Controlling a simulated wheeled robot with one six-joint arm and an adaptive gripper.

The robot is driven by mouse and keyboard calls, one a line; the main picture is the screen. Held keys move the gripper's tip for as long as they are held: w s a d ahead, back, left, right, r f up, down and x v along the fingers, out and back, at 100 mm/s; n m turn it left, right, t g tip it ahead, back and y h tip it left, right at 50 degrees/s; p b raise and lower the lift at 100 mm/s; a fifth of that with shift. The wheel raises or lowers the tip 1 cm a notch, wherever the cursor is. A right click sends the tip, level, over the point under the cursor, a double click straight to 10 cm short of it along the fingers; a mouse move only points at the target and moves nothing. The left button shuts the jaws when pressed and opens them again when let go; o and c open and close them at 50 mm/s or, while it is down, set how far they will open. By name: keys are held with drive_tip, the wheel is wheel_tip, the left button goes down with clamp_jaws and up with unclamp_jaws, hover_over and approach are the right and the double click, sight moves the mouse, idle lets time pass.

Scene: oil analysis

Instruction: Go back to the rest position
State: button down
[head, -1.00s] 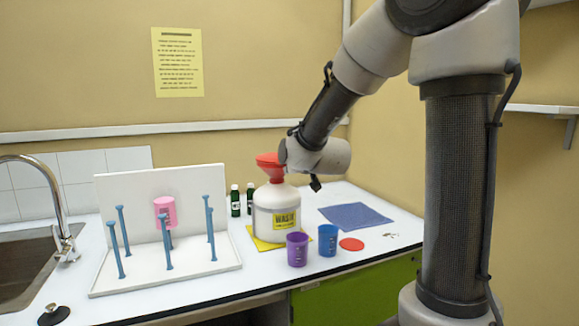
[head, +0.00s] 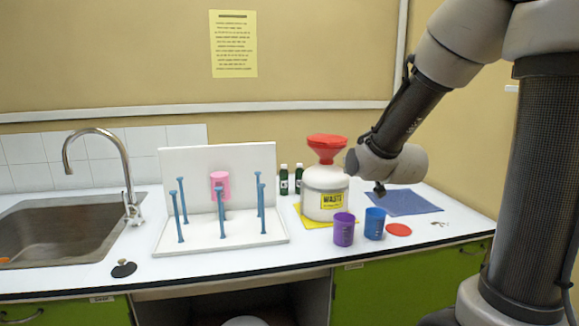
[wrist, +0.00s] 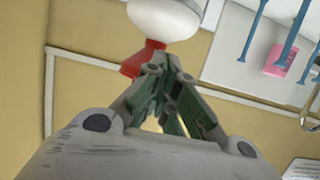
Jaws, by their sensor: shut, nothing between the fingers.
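My gripper (wrist: 168,66) shows in the wrist view with its fingers together and nothing between them. In the head view my wrist is at the right of the white waste container and in the air over the counter; the fingers are largely hidden there. The waste container (head: 324,200) stands on a yellow mat with a red funnel (head: 327,147) on top. In the wrist view, the red funnel (wrist: 143,60) and white container (wrist: 165,15) appear beyond the fingers.
A sink (head: 60,235) is at the left. A blue cloth (head: 405,203) lies at the right.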

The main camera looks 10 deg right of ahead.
drive_tip(key=s+f+g, duration=0.8)
drive_tip(key=s+f, duration=0.2)
drive_tip(key=s, duration=0.3)
drive_tip(key=s+d+r+g, duration=0.1)
drive_tip(key=s+r, duration=0.3)
drive_tip(key=s, duration=0.4)
drive_tip(key=s+d+r+g, duration=0.1)
drive_tip(key=s+r, duration=0.4)
drive_tip(key=s, duration=0.4)
drive_tip(key=shift+s+d, duration=0.15)
drive_tip(key=shift+s, duration=0.1)
